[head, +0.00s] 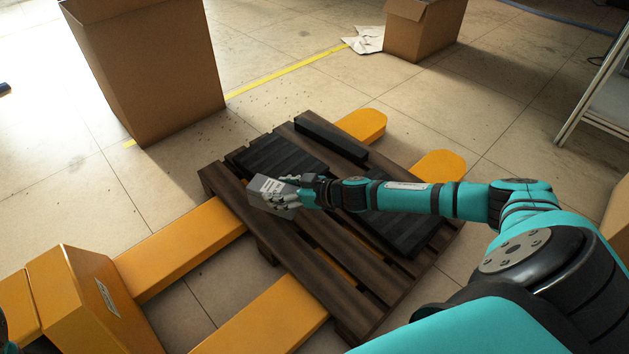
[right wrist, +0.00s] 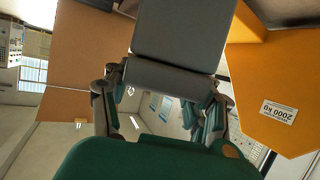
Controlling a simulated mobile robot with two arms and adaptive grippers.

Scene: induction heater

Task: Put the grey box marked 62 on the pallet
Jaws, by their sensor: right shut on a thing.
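The grey box (head: 266,191) is in my right gripper (head: 292,191), with a pale marking on its upper face that the fingers partly cover. In the head view it shows over the left part of the dark wooden pallet (head: 352,301); I cannot tell whether it touches the slats. In the right wrist view the grey box (right wrist: 188,30) fills the top middle, and my right gripper (right wrist: 166,78) has its fingers on both sides of it. My left gripper is not in view; only a dark bit of my left side shows at the lower left corner.
Black flat pieces (head: 278,157) and a black bar (head: 331,137) lie on the pallet. The yellow pallet jack (head: 190,246) has its forks under it. A large cardboard box (head: 150,70) stands at the back left, another (head: 424,30) at the back. A metal rack (head: 600,90) stands right.

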